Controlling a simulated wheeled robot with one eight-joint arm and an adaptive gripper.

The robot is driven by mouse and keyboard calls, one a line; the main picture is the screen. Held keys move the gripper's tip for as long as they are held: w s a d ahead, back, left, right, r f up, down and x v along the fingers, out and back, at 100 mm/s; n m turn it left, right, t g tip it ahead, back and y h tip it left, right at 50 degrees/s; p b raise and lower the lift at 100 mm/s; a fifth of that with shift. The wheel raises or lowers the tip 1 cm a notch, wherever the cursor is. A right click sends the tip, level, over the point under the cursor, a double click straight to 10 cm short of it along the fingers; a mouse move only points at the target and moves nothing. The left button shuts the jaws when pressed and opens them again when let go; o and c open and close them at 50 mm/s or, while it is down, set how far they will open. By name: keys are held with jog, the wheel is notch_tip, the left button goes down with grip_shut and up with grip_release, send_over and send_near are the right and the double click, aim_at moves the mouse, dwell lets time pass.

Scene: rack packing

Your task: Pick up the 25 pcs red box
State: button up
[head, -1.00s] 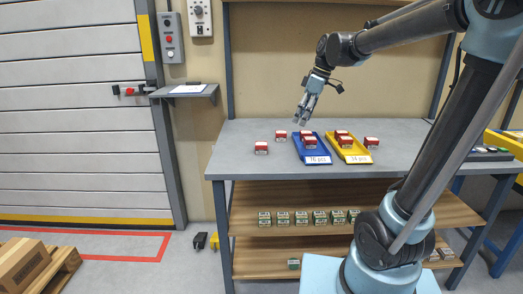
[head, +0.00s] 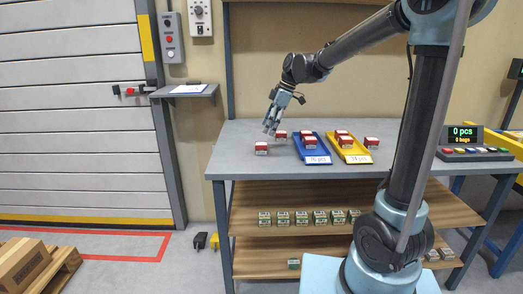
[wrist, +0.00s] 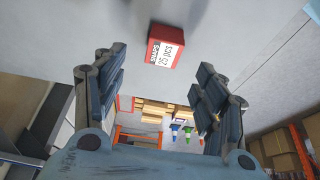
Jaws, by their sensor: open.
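The box labelled 25 pcs (wrist: 167,46) is red with a white label and lies on the grey tabletop in the wrist view, ahead of and between my fingers, apart from them. My gripper (head: 270,131) is open and empty above the left part of the table; its two fingers also show in the wrist view. In the head view one red and white box (head: 261,149) stands at the front left and another (head: 281,135) just behind it, close to my fingertips. Their labels are too small to read there, so I cannot tell for certain which is the 25 pcs box.
A blue tray (head: 322,158) and a yellow tray (head: 359,158) hold red boxes. Another red box (head: 371,143) stands right of the yellow tray. A counter display (head: 465,135) sits at the right. Green boxes (head: 301,218) line the shelf below. The table's left end is clear.

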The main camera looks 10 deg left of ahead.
aim_at(262, 143)
jog(key=shift+x, duration=4.4)
jog(key=shift+s, duration=0.2)
jog(key=c, duration=1.2)
